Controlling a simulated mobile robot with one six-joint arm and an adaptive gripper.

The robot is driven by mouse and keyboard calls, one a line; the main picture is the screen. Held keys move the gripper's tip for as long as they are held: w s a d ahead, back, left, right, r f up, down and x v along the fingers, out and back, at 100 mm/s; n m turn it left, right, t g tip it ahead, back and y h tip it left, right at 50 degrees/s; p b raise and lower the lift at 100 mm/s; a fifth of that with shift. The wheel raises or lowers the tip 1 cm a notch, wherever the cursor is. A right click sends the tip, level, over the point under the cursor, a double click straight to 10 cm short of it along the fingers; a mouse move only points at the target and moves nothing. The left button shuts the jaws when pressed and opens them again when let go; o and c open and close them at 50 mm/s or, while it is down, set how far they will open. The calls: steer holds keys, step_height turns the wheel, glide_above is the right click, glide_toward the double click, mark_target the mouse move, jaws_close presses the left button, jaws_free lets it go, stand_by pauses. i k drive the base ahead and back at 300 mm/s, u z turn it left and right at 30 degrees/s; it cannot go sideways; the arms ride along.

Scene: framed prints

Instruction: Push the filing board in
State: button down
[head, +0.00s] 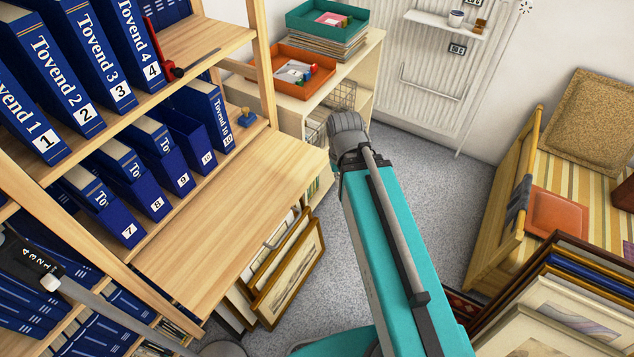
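The filing board (235,215) is a flat, light wooden board. It sticks out from the wooden binder shelf towards the room, level and bare, below the row of blue binders 7 to 10. Its front edge hangs over framed prints on the floor. My teal arm rises on the right of the board, apart from it in the picture, with a grey joint at its upper end. I see no gripper fingers, so I cannot tell where my gripper is relative to the board.
Blue binders (50,65) fill the shelves. A red and black tool (168,62) lies above. A small stamp (246,117) stands behind the board. Framed prints (285,275) lean beneath it. A cabinet (345,75) carries trays. Grey floor (415,165) is open between shelf and wooden bench (500,215).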

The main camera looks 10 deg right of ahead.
mark_target(201, 252)
steer(key=u, duration=0.05)
steer(key=k, duration=1.9)
steer(key=u, duration=0.9)
steer(key=i, duration=1.05)
steer(key=z, duration=0.05)
